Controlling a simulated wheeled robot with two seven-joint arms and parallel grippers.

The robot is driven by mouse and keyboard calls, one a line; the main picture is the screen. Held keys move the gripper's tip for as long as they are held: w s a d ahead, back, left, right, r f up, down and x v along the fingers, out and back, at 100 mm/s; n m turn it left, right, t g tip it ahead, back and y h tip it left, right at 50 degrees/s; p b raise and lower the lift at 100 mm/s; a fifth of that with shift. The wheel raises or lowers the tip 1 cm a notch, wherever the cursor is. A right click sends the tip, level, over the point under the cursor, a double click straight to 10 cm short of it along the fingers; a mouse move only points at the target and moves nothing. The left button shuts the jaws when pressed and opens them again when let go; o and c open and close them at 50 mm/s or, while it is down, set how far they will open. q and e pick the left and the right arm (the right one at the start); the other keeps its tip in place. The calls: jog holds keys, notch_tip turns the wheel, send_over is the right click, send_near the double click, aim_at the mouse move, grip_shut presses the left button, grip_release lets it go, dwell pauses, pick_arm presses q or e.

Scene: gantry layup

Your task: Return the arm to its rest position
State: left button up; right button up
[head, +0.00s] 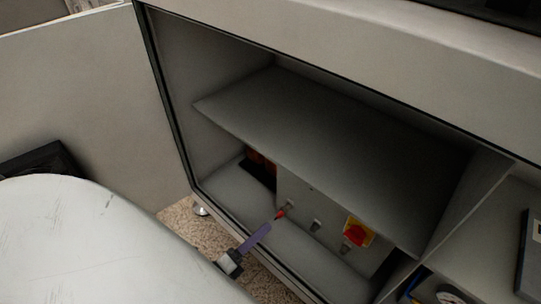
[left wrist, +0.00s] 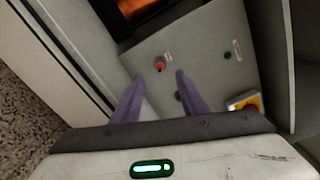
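My left gripper (head: 268,228) reaches into the lower opening of the grey cabinet in the head view. Its two purple fingers show in the left wrist view (left wrist: 160,78), spread apart with nothing between them. A grey control panel (left wrist: 200,60) stands in front of them. A red button (left wrist: 160,64) on the panel lies just beyond the fingertips; it also shows in the head view (head: 281,213). I cannot tell whether the fingers touch the panel. The large pale arm part at the lower left of the head view is mine. My right gripper is not in view.
A shelf (head: 330,150) spans the cabinet above the panel. A yellow and red switch (head: 358,232) sits to the right of the button. The cabinet's side edge (head: 165,95) and a divider (head: 462,205) flank the opening. Speckled floor (head: 215,235) shows below.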

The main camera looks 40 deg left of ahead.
pick_arm(q)
jog(key=shift+s, duration=1.05)
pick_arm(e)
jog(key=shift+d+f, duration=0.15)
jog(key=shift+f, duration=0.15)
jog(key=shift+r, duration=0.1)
